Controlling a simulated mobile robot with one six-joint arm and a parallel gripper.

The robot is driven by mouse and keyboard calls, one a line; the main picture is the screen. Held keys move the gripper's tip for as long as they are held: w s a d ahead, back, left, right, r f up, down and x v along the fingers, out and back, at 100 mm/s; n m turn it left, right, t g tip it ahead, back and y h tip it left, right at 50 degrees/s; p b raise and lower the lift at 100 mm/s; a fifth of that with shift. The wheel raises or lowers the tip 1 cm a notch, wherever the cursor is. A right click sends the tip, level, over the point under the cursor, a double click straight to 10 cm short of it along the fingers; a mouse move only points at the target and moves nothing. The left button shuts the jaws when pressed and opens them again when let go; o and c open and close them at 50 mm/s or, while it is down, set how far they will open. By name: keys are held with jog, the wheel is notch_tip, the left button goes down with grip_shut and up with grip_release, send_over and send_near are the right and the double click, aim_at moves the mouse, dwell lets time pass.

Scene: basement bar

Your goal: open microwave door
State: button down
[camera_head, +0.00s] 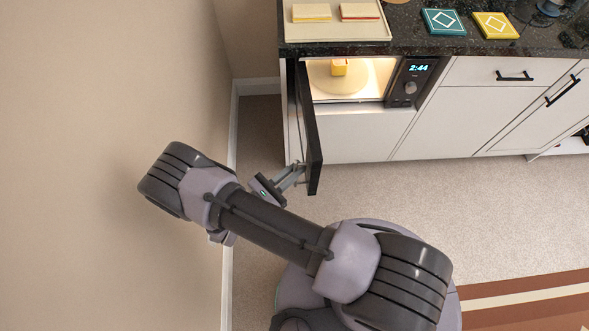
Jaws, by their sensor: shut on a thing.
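The microwave (397,88) is built in under the dark countertop, with a lit inside and a display reading 2:44. Its dark door (312,130) is swung wide open on the left side and points out into the room. The fingertips are small and partly hidden by the door.
A beige wall (160,90) stands close on the left. The dark countertop (420,35) holds a cream tray (337,29) with two sponge-like blocks, a teal box (443,21) and a yellow box (495,25). The carpet (480,200) in front of the cabinets is clear.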

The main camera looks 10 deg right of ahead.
jog(key=shift+w+a+r, duration=0.1)
jog(key=shift+w+a, duration=0.05)
jog(key=shift+a, duration=0.1)
jog(key=c, duration=1.5)
grip_release()
jog(key=shift+d, duration=0.1)
jog(key=p+v, duration=0.1)
jog(key=v, duration=0.6)
jog(key=shift+a, duration=0.3)
